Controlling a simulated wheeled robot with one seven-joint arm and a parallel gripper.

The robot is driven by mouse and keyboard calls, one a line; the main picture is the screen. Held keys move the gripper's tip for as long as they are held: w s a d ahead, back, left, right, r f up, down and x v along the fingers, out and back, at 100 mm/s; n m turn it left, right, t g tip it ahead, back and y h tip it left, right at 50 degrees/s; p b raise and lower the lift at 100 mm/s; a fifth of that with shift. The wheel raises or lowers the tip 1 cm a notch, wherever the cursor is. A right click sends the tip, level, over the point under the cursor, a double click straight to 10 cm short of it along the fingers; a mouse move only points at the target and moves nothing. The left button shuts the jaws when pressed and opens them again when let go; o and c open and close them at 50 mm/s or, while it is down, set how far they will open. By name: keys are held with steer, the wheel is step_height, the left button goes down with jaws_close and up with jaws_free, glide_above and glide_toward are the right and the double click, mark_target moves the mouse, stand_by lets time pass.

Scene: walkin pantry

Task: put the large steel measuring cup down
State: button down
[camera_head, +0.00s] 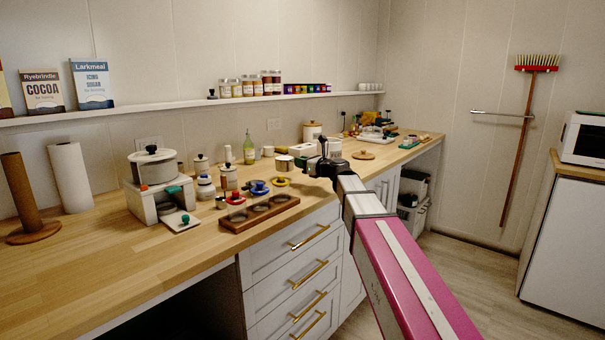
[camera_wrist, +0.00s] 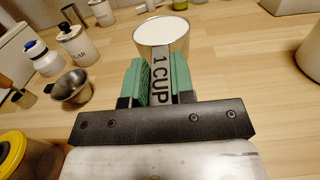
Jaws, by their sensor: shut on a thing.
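My gripper (camera_wrist: 160,90) has green fingers shut on the flat handle of the large steel measuring cup (camera_wrist: 161,34). The handle reads "1 CUP" and points back toward my wrist. The cup's round mouth shows pale inside, beyond the fingertips. In the head view the cup (camera_head: 284,164) appears just left of my gripper (camera_head: 303,163), over the wooden counter (camera_head: 90,265). I cannot tell whether its base touches the wood. A smaller steel cup (camera_wrist: 72,88) stands to the left in the wrist view.
A white sugar jar (camera_wrist: 73,43) and a blue-and-white bottle (camera_wrist: 42,57) stand left of the cup. A yellow-lidded jar (camera_wrist: 12,150) is near at lower left. A wooden tray with round wells (camera_head: 259,212) lies at the counter's front. Bare wood shows right of the held cup.

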mark_target(291, 169)
steer(key=shift+f, duration=2.1)
steer(key=c, duration=1)
jaws_free()
steer(key=shift+d, duration=0.15)
steer(key=v, duration=1.1)
steer(key=shift+s+d, duration=0.3)
